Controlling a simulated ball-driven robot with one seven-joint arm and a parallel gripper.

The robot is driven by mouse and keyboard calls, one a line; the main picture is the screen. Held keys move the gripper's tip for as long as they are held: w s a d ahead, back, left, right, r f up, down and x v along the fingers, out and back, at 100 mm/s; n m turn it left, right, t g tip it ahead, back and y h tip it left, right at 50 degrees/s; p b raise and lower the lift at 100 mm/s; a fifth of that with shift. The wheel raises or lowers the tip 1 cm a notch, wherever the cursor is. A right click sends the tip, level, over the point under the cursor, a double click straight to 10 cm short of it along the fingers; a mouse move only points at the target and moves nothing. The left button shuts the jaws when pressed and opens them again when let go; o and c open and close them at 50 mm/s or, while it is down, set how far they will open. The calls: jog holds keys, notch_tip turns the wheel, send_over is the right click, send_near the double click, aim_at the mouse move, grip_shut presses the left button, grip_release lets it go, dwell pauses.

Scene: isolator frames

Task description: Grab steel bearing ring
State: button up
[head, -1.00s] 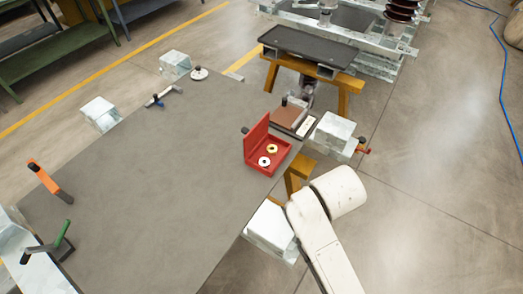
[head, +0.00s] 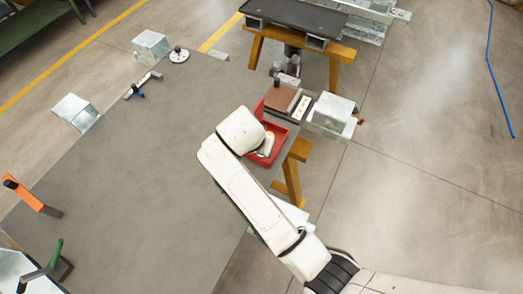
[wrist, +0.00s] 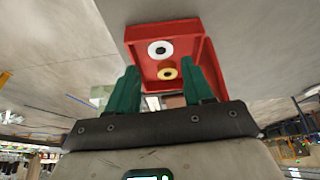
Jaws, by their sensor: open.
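The steel bearing ring (wrist: 160,48), a pale ring with a dark hole, lies in an open red case (wrist: 201,50) in the wrist view. A brass-coloured ring (wrist: 167,73) lies beside it in the same case, closer to my fingers. My gripper (wrist: 161,68) has two green fingers spread apart with nothing held between them. The fingertips point toward the case, and the brass ring shows between them. In the head view my white arm covers much of the red case (head: 279,134); I cannot make out the rings or my fingers clearly there.
The case is near the right edge of a grey table (head: 140,190). A brown block (head: 281,97) and a metal block (head: 333,110) stand just beyond it. An orange-handled clamp (head: 30,194) and a green-handled clamp (head: 55,258) are at the left. The table's middle is clear.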

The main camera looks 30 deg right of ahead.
jog(key=shift+a+p+x, duration=0.1)
jog(key=shift+p+x, duration=0.1)
jog(key=shift+x, duration=1.15)
jog(key=shift+a+p+x, duration=0.15)
jog(key=shift+p+x, duration=0.05)
jog(key=shift+x, duration=1.15)
jog(key=shift+s+f, duration=0.1)
jog(key=c, duration=0.8)
jog(key=shift+c, duration=0.3)
